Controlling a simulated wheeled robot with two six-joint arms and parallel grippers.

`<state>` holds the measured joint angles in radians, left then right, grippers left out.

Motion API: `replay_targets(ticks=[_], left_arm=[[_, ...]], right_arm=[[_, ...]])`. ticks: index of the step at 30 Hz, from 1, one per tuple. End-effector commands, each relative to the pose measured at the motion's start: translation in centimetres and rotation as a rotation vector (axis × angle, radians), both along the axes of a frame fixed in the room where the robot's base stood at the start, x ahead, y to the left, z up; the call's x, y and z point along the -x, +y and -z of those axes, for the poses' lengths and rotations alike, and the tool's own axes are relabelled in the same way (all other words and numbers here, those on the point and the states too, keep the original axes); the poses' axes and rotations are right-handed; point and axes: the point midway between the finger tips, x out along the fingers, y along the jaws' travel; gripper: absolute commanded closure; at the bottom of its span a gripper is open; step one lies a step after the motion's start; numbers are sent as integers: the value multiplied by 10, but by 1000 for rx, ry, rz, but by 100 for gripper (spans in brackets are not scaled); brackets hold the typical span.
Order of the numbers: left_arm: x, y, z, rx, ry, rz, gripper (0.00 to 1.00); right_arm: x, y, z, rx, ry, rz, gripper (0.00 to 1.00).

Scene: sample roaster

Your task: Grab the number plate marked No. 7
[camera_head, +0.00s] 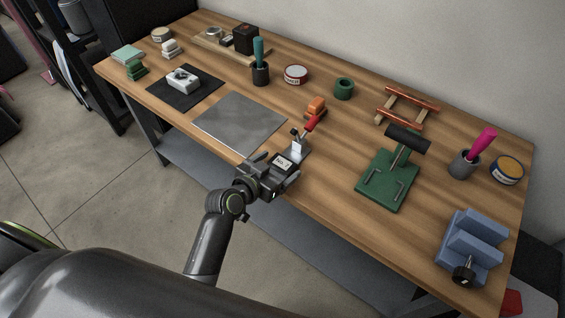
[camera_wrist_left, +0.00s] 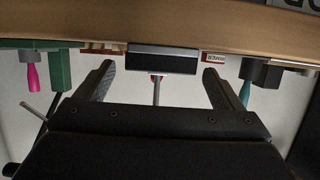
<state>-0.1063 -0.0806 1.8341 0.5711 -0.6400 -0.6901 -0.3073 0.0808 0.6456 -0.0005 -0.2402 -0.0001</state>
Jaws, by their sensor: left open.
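No marking "No. 7" is readable in either view. A small white piece (camera_head: 297,147) stands at a red-handled clamp (camera_head: 310,124) near the table's front edge; I cannot tell whether it is the number plate. My left gripper (camera_head: 284,166) is open just in front of this clamp, at the table edge. In the left wrist view, the open fingers (camera_wrist_left: 160,70) have an empty gap. A dark block with a pale edge (camera_wrist_left: 163,60) and a thin reddish rod (camera_wrist_left: 156,90) show beyond or between the fingers. My right gripper is not in view.
A green press (camera_head: 388,180) and a blue vise (camera_head: 468,247) stand to the right. Bare wood lies between clamp and press.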

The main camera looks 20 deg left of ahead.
Motion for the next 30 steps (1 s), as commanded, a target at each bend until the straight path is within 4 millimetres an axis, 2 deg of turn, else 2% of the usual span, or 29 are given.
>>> replay_targets(ticks=[3,11,24,30], left_arm=[[-9,-3,4,0,2,1,11],[-11,-4,5,0,1,0,11],[-11,-4,5,0,0,0,64],[-11,-4,4,0,0,0,65]], right_arm=[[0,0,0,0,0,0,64],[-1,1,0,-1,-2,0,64],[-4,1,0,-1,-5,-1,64],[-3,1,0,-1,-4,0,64]])
